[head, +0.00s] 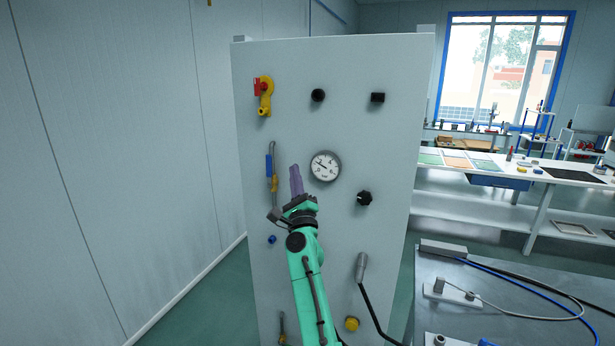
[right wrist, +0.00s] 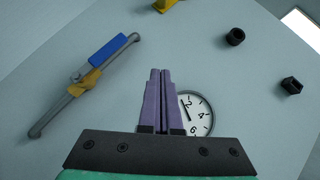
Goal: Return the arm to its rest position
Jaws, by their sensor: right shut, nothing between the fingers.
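My right arm is green and reaches up in front of the white panel (head: 335,75). My right gripper (head: 295,170) has purple fingers and is shut and empty, just left of the round gauge (head: 325,166) in the head view. In the right wrist view, the shut fingers (right wrist: 159,75) cover the left edge of the gauge (right wrist: 196,113). The blue-handled valve on a pipe (head: 269,166) is left of the fingers; it also shows in the right wrist view (right wrist: 108,50). I cannot tell whether the fingers touch the panel. My left gripper is not in view.
The panel also carries a yellow valve with a red handle (head: 264,95), black knobs (head: 364,198), a grey-handled lever (head: 361,268) and a yellow button (head: 352,324). A metal table (head: 480,275) with cables stands at the right. Floor (head: 195,305) is open left of the panel.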

